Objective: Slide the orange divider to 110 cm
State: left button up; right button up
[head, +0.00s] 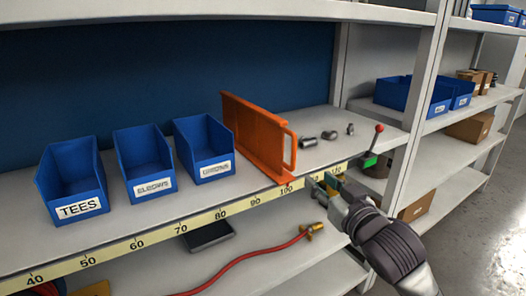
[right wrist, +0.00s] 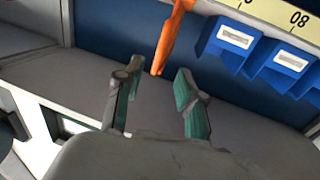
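The orange divider (head: 256,134) stands upright on the shelf, with a handle at its front edge. Its foot meets the yellow scale (head: 172,230) close to the 100 mark. My right gripper (head: 325,188) is at the shelf's front edge, just right of the divider and apart from it, and covers part of the scale past 100. In the right wrist view its two fingers (right wrist: 157,78) are spread with nothing between them, and the orange divider (right wrist: 172,38) shows beyond the tips. My left gripper is in neither view.
Several blue bins, including the TEES bin (head: 74,181), stand left of the divider. Small metal fittings (head: 329,135) lie on the shelf to its right. A red-knobbed lever (head: 373,146) on a green base is at the front edge, near my right gripper. A red hose (head: 250,255) lies below.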

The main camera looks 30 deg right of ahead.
aim_at(295, 154)
jog(key=w+p, duration=0.1)
jog(key=w, duration=0.3)
jog(key=w+d+p, duration=0.1)
jog(key=w, duration=0.3)
jog(key=w+r+p, duration=0.1)
jog(key=w, duration=0.3)
jog(key=shift+w+d, duration=0.15)
jog(key=shift+w, duration=0.05)
jog(key=shift+w+f, duration=0.1)
jog(key=shift+w, duration=0.35)
grip_shut()
